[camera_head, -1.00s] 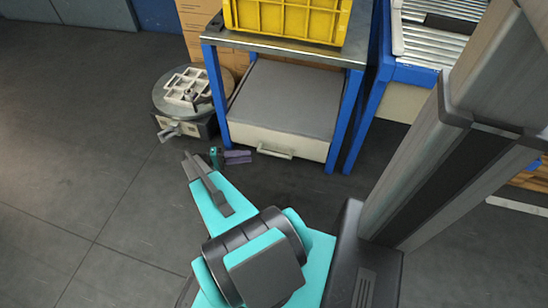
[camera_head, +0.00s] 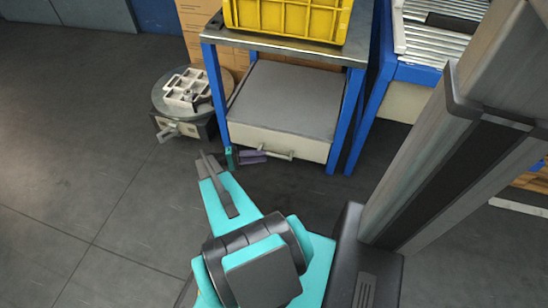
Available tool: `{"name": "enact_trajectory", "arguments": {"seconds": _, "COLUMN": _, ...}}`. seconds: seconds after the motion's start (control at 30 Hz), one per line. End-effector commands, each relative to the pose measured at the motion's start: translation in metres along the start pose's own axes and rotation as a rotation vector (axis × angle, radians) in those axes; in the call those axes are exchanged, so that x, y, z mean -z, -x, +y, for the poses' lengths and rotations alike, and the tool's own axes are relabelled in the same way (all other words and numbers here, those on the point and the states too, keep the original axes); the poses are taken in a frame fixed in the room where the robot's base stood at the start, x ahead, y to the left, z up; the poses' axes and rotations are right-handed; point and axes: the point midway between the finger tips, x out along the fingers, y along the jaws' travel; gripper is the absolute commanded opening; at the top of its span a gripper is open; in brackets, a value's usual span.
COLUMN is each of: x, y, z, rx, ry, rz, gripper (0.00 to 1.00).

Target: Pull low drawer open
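The low drawer (camera_head: 310,148) has a cream front and sits under the blue-legged table. It looks shut. Its pale bar handle (camera_head: 281,155) is low on the front, with its right end clear in view. My gripper (camera_head: 256,156), a small purple-grey piece beyond the teal wrist, points right at the handle's left end. It overlaps that end in the picture; I cannot tell whether it touches. The fingers are too small and edge-on to show whether they are open or shut.
A yellow crate (camera_head: 288,20) stands on the table top (camera_head: 215,34). A round grey stand (camera_head: 162,98) with a white gridded part (camera_head: 186,89) is left of the table. A roller conveyor (camera_head: 432,45) is at the right. The floor in front and left is clear.

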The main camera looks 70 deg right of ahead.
Motion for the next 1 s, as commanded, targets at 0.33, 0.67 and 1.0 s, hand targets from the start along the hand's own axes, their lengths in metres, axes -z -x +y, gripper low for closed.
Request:
{"name": "enact_trajectory", "arguments": {"seconds": 0.33, "x": -0.001, "y": -0.05, "z": -0.001, "rx": 0.0, "ry": 0.0, "rz": -0.001, "gripper": 0.31}}
{"name": "enact_trajectory", "arguments": {"seconds": 0.67, "x": 0.0, "y": -0.07, "z": 0.0, "rx": 0.0, "ry": 0.0, "rz": 0.0, "gripper": 0.31}}
{"name": "enact_trajectory", "arguments": {"seconds": 1.0, "x": 0.0, "y": -0.07, "z": 0.0, "rx": 0.0, "ry": 0.0, "rz": 0.0, "gripper": 0.19}}
